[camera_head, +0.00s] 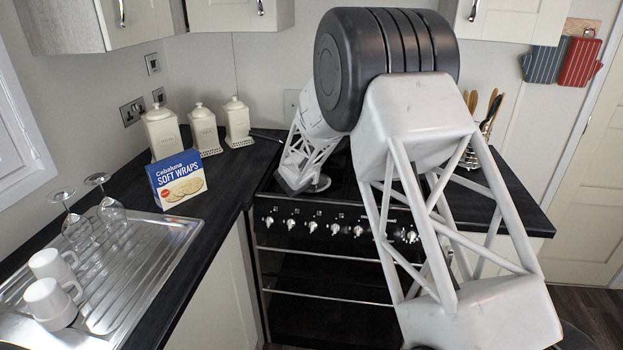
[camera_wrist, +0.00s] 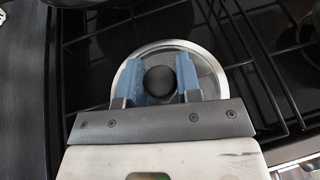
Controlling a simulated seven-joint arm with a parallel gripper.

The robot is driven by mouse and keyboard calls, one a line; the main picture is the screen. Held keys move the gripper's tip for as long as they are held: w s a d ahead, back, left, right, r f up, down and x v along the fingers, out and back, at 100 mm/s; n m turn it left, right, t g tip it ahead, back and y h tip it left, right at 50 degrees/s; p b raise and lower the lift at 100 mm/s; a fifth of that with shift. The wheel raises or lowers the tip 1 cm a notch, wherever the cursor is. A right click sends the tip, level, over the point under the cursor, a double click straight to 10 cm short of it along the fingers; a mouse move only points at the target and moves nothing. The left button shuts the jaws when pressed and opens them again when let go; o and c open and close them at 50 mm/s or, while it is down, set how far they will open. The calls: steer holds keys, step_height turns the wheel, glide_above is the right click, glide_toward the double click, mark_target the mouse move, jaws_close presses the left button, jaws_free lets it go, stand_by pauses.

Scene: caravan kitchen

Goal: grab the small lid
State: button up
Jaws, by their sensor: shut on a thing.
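The small lid (camera_wrist: 206,61) is a round glass lid with a pale metal rim and a dark round knob (camera_wrist: 159,82). In the wrist view it is over the black hob grates. My gripper (camera_wrist: 159,80) has its two blue fingers shut on the knob, one on each side. In the head view a small part of the lid (camera_head: 319,184) shows at the hob, beside the end of my arm. My fingers are hidden there. I cannot tell whether the lid rests on the grate or is just above it.
The cooker (camera_head: 330,230) has a row of knobs along its front. A blue soft wraps box (camera_head: 176,180) and several cream canisters (camera_head: 203,129) stand to the left. Upturned glasses and white mugs (camera_head: 51,303) are on the steel drainer (camera_head: 150,245). A utensil holder (camera_head: 471,156) stands at the right.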

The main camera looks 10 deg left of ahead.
steer(key=shift+f, duration=0.1)
step_height(320, 180, up, 3)
steer(key=shift+r, duration=0.15)
steer(key=shift+s+d+r, duration=0.1)
steer(key=shift+s+d, duration=0.05)
steer(key=shift+s, duration=0.15)
steer(key=s+d, duration=0.2)
steer(key=s, duration=0.5)
steer(key=s+d+r, duration=0.1)
steer(key=s+d, duration=0.2)
steer(key=s, duration=0.4)
steer(key=shift+s+r, duration=0.2)
steer(key=shift+r, duration=0.05)
steer(key=shift+d, duration=0.1)
